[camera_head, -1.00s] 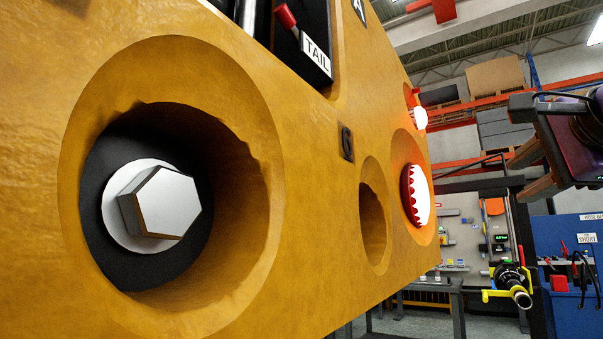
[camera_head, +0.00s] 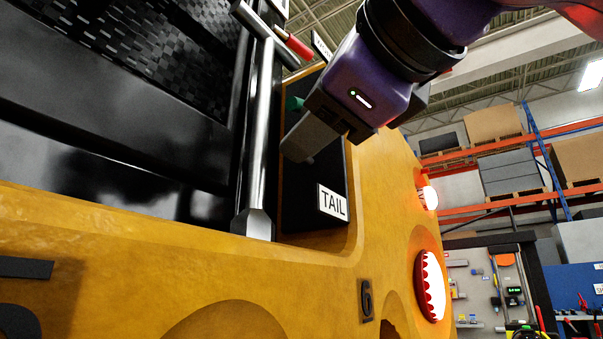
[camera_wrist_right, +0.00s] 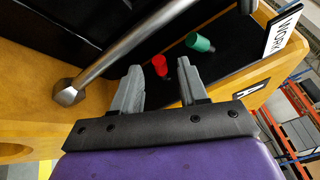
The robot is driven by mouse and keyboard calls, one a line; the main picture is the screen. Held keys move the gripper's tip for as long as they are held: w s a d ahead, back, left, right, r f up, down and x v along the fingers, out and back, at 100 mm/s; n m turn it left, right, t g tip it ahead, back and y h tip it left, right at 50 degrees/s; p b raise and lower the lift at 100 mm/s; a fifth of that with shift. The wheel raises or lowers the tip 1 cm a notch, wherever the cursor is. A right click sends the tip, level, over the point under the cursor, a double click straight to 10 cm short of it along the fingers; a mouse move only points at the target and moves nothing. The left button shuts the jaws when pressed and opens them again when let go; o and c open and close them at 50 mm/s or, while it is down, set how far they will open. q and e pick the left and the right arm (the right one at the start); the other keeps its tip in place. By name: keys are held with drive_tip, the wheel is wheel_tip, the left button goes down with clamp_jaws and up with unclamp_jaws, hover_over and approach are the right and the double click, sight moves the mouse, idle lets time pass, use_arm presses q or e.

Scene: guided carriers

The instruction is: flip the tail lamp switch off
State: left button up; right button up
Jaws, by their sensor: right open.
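The white TAIL label (camera_head: 332,203) sits on a black panel recessed in the yellow body. My right gripper (camera_head: 298,150) is in front of this panel, just above the label, and hides part of it. In the right wrist view, my open gripper (camera_wrist_right: 162,90) has a red switch knob (camera_wrist_right: 160,66) just ahead of its fingers, nearer the left one. I cannot tell whether they touch. The head view does not show this knob clearly. A green knob (camera_wrist_right: 200,43) stands farther off, near the WORK label (camera_wrist_right: 283,28). The rear lamps (camera_head: 430,285) glow. My left gripper is not in view.
A metal bar (camera_head: 262,130) runs beside the panel and also shows in the right wrist view (camera_wrist_right: 130,42). A red-tipped handle (camera_head: 293,45) is near its top. The yellow body (camera_head: 300,275) fills the lower part. Shelving stands behind at right.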

sight(307, 164)
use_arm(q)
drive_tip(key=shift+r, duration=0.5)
use_arm(e)
drive_tip(key=shift+x, duration=0.85)
drive_tip(key=shift+c, duration=0.2)
clamp_jaws()
wheel_tip(307, 164, down, 3)
drive_tip(key=n+t+y+b, duration=0.1)
drive_tip(key=n+b, duration=0.2)
drive_tip(key=b, duration=0.1)
drive_tip(key=n+t+y+b, duration=0.1)
drive_tip(key=n+b, duration=0.2)
drive_tip(key=b, duration=0.1)
drive_tip(key=shift+b, duration=0.3)
use_arm(q)
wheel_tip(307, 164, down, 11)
drive_tip(key=b, duration=0.2)
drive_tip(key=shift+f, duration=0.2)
use_arm(e)
drive_tip(key=shift+w+d+f+n+y, duration=0.15)
drive_tip(key=shift+n+y, duration=0.35)
drive_tip(key=shift+n, duration=0.5)
drive_tip(key=shift+w+f+n+y, duration=0.15)
drive_tip(key=shift+n+y, duration=0.35)
drive_tip(key=shift+n, duration=0.5)
use_arm(q)
drive_tip(key=shift+b, duration=0.3)
use_arm(e)
drive_tip(key=shift+s, duration=0.15)
